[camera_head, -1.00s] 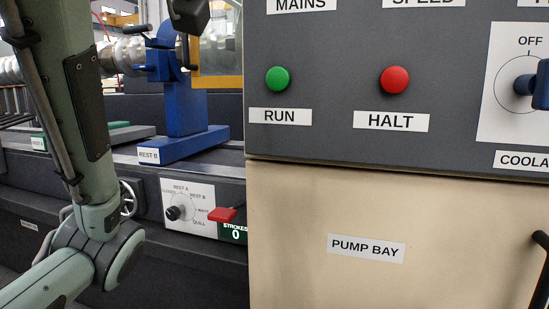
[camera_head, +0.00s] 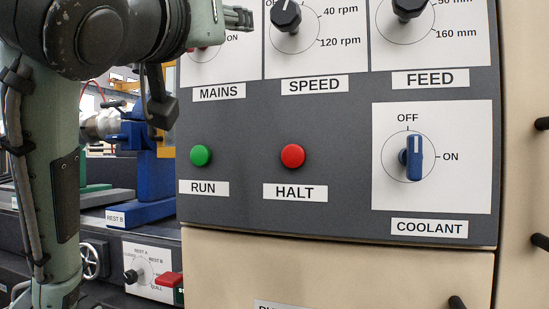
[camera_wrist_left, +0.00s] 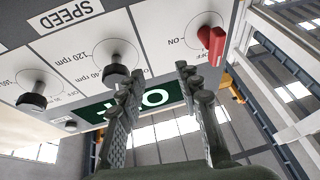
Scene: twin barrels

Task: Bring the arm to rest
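My left arm (camera_head: 62,150) rises along the left side of the head view, its elbow joint at the top left. My left gripper (camera_head: 240,18) shows at the top, in front of the panel near the MAINS switch. In the left wrist view its two ridged fingers (camera_wrist_left: 158,80) stand apart with nothing between them. My right gripper is in neither view.
The grey control panel (camera_head: 340,215) fills the middle, with the green RUN button (camera_head: 201,156), red HALT button (camera_head: 293,156) and blue COOLANT knob (camera_head: 413,160). Black handles (camera_head: 540,124) jut out at the right. The blue rest (camera_head: 155,165) stands behind my arm.

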